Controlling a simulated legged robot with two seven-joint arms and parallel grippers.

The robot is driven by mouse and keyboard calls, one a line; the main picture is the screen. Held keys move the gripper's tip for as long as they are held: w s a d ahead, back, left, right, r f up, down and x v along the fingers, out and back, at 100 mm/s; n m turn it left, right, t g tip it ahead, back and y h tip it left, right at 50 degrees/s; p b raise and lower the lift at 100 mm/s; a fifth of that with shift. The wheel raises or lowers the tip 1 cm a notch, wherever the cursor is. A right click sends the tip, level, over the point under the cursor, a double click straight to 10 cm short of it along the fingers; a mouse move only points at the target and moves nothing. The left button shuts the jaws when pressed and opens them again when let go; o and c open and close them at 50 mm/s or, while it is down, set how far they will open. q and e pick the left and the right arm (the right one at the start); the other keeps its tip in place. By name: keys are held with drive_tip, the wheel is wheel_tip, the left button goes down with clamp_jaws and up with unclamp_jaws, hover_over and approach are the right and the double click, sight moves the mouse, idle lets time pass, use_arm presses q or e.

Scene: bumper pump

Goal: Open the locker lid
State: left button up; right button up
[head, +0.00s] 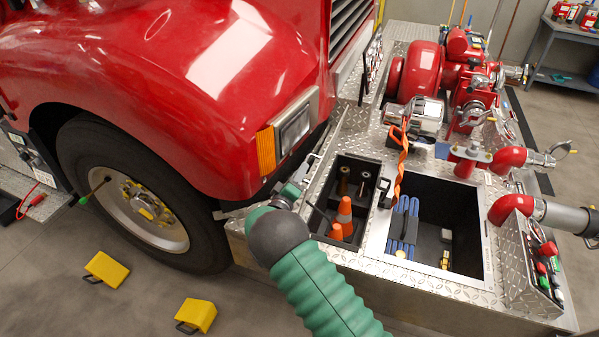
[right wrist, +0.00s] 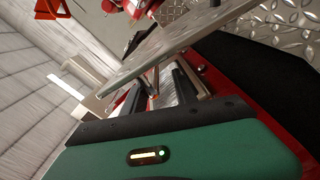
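The narrow locker (head: 350,167) in the bumper deck stands uncovered in the head view, with orange cones (head: 343,212) inside. A tilted metal plate (right wrist: 165,50), seen nearly edge-on in the right wrist view, looks like its raised lid. My right arm reaches in from the bottom of the head view, and its gripper (head: 290,192) is small and partly hidden at the locker's left side, beside the truck. In the right wrist view the dark fingers (right wrist: 158,94) look apart, close under the plate. Whether they touch it is unclear. My left gripper is out of view.
A larger open compartment (head: 462,205) holds a blue bundle (head: 404,222). An orange strap (head: 400,150) hangs between the openings. The red pump (head: 425,70) stands behind, the red truck body (head: 200,80) at left. Yellow chocks (head: 107,269) lie on the floor.

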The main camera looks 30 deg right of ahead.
drive_tip(key=shift+w+a, duration=0.1)
drive_tip(key=shift+r, duration=0.25)
drive_tip(key=b+v, duration=0.1)
drive_tip(key=v, duration=1.6)
drive_tip(key=shift+f, duration=0.35)
drive_tip(key=shift+w, duration=0.15)
